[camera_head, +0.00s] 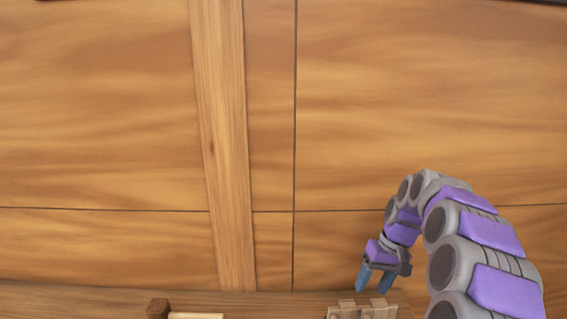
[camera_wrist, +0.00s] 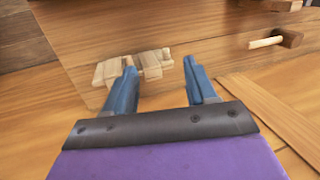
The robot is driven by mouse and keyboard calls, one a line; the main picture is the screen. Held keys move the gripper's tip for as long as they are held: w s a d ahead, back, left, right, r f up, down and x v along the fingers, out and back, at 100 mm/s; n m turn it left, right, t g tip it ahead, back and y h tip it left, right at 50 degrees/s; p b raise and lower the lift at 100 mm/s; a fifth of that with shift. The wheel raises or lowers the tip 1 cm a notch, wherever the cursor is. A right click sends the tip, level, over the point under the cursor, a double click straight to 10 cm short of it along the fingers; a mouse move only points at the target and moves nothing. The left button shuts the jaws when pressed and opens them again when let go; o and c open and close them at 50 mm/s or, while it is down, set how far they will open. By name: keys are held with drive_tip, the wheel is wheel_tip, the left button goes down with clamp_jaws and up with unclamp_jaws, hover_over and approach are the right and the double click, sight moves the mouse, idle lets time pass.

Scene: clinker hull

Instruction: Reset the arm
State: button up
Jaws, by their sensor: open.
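My gripper (camera_head: 374,281) is at the lower right in the head view, at the end of my purple and grey arm, pointing down. In the wrist view my gripper (camera_wrist: 158,80) shows two blue fingers spread apart with nothing held between them. Light wooden pieces (camera_wrist: 135,66) lie on a wooden surface beyond the fingertips. These pieces also show at the bottom edge of the head view (camera_head: 362,312), just below the gripper, and are partly cut off there. I cannot tell the exact gap between the fingertips and the pieces.
A mallet with a dark head (camera_head: 158,308) lies left along the ledge (camera_head: 260,301); it also shows in the wrist view (camera_wrist: 290,38). A plank wall (camera_head: 420,100) with a vertical wooden rib (camera_head: 225,150) stands behind. The ledge between mallet and pieces is clear.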

drive_tip(key=s+a+r+h, duration=0.15)
drive_tip(key=s+a, duration=0.25)
drive_tip(key=s, duration=0.4)
drive_tip(key=s+a+r, duration=0.2)
drive_tip(key=s+a, duration=0.3)
drive_tip(key=s, duration=0.3)
drive_tip(key=s+f+h, duration=0.1)
drive_tip(key=s+f, duration=0.1)
drive_tip(key=s, duration=0.9)
drive_tip(key=s+f+g, duration=0.1)
drive_tip(key=s+f, duration=0.2)
drive_tip(key=s, duration=0.8)
drive_tip(key=shift+m+h, duration=0.35)
drive_tip(key=shift+m, duration=0.05)
drive_tip(key=shift+f, duration=0.1)
